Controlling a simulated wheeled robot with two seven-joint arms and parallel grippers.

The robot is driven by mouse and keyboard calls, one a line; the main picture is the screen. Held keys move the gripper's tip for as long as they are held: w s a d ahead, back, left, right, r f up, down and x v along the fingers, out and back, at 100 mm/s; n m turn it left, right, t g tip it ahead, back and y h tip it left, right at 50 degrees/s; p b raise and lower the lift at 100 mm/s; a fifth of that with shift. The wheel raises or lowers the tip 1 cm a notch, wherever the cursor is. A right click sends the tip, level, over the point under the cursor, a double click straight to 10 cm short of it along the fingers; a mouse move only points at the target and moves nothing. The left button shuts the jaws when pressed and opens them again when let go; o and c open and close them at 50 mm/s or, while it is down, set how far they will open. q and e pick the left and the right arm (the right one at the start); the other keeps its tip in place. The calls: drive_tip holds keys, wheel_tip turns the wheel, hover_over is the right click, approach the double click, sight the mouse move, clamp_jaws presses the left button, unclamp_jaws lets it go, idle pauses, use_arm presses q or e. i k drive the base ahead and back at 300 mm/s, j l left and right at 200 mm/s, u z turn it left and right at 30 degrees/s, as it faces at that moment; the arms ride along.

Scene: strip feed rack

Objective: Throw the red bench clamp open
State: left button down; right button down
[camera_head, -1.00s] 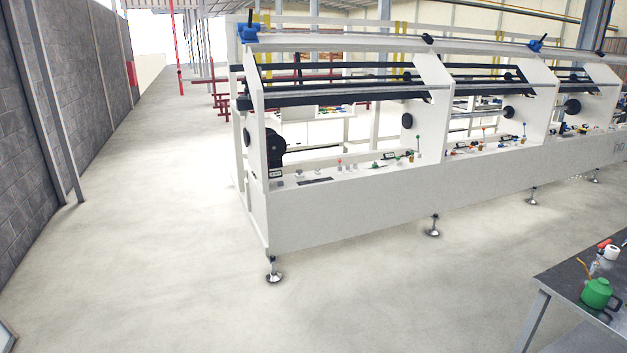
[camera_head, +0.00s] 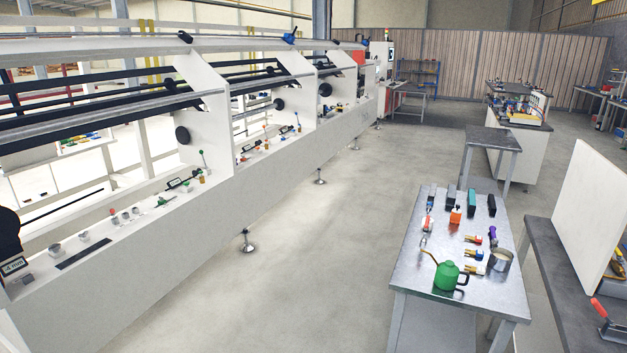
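A clamp with a red handle (camera_head: 600,308) sits on the dark bench (camera_head: 560,290) at the lower right edge of the head view. Its handle slants up to the left. Its metal body reaches the picture's right edge, so I cannot tell whether it is open or closed. Neither of my grippers is in view.
A metal table (camera_head: 408,268) with a green oil can (camera_head: 447,276), a metal cup (camera_head: 500,260) and several small tools stands left of the bench. A white upright panel (camera_head: 588,205) rises from the bench. The long white machine (camera_head: 150,240) fills the left. Open floor (camera_head: 320,240) lies between.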

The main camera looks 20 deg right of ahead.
sight(594, 302)
drive_tip(key=i+l+z, duration=0.1)
drive_tip(key=z, duration=0.35)
drive_tip(key=i+z, duration=0.3)
drive_tip(key=z, duration=0.2)
drive_tip(key=i+z, duration=0.2)
drive_tip(key=z, duration=0.25)
drive_tip(key=i+j+z, duration=0.15)
drive_tip(key=z, duration=0.35)
drive_tip(key=i+j, duration=0.05)
